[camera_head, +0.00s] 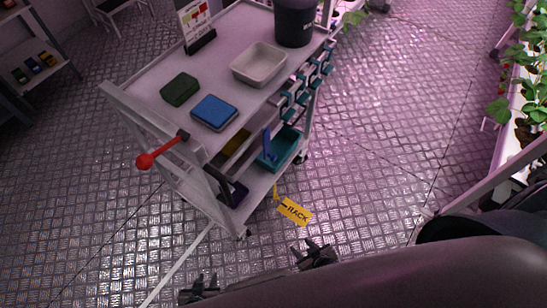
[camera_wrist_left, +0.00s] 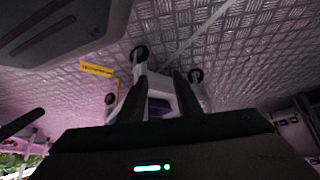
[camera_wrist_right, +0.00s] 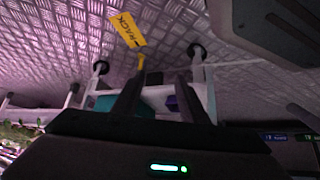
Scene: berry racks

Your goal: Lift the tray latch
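A grey cart (camera_head: 133,102) stands ahead of me. A lever with a red ball knob (camera_head: 145,161) sticks out from a black pivot at its near left corner; it may be the tray latch, but I cannot tell for sure. A black upright bar (camera_head: 218,184) sits below the pivot at the near end. My left gripper (camera_head: 199,287) is at the bottom of the head view, open and empty, short of the cart. My right gripper (camera_head: 317,252) is to its right, also open and empty. Both wrist views show fingers apart with the cart beyond, touching nothing.
The cart top holds a blue-topped box (camera_head: 214,112), a green block (camera_head: 180,89), a pale bin (camera_head: 259,64), a dark bucket (camera_head: 294,22) and a sign (camera_head: 196,24). A teal bin (camera_head: 279,149) is below. Floor between is clear.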

